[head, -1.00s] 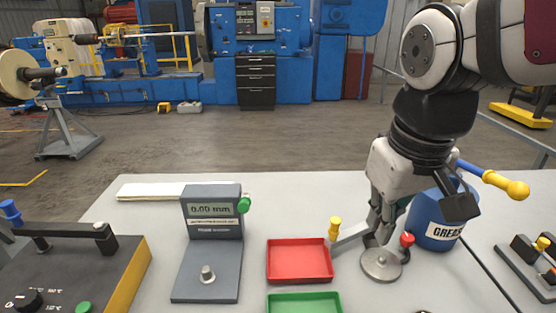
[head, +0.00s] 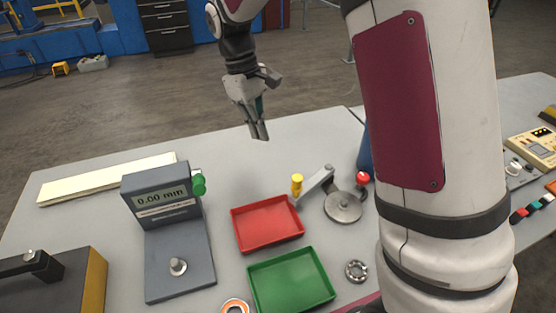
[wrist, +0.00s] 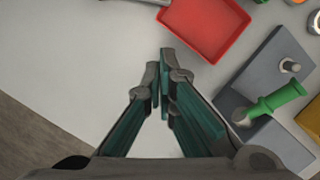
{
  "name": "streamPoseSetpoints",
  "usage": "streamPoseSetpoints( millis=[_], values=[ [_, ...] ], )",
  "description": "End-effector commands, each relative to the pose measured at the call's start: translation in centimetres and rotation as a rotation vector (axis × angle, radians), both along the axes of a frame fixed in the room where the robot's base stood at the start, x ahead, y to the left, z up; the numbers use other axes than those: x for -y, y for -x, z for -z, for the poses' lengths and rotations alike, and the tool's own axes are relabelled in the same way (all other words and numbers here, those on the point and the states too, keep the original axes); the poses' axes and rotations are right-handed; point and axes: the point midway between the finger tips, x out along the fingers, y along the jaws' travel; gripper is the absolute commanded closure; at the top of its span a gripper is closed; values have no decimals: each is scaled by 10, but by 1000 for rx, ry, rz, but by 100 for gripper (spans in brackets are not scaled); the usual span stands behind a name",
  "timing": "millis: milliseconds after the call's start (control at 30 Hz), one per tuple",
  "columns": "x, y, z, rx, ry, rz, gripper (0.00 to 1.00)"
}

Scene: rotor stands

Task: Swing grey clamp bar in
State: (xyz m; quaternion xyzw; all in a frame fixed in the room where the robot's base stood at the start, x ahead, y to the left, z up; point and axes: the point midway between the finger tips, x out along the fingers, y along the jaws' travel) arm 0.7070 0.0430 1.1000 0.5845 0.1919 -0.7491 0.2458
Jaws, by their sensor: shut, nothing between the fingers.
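The grey clamp bar (head: 314,186) lies left of a round metal disc (head: 343,208), pointing down-left towards the red tray's corner. A yellow knob (head: 297,184) stands at its outer end, and its other end is behind the disc. The bar is beside the disc, not across it. A red knob (head: 362,178) stands at the disc's right. My gripper (head: 260,133) is shut and empty, above the far side of the table, left of the bar and apart from it. In the wrist view my gripper's fingertips (wrist: 159,58) meet over bare table.
A red tray (head: 235,236) and a green tray (head: 254,291) lie in front of the bar. A grey gauge (head: 160,195) with a green knob stands left. A bearing ring (head: 356,271) lies near the disc. My arm hides the blue container's right part.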

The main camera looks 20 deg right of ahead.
Motion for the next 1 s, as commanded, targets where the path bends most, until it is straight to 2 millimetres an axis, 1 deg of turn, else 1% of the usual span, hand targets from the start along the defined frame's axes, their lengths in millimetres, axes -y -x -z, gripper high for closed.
streamPoseSetpoints(
  millis=[167, 500, 567, 600, 633, 800, 1000],
  values=[
    [4, 7, 22, -5, 1, 0, 100],
    [13, 20, 86, -5, 0, 2, 100],
    [15, 23, 96, -5, 0, 2, 100],
    [21, 30, 91, -1, 1, 4, 100],
    [23, 34, 91, -1, 0, 3, 100],
    [34, 48, 92, -1, 0, 3, 100],
    [38, 52, 93, 1, 0, 1, 100]
  ],
)
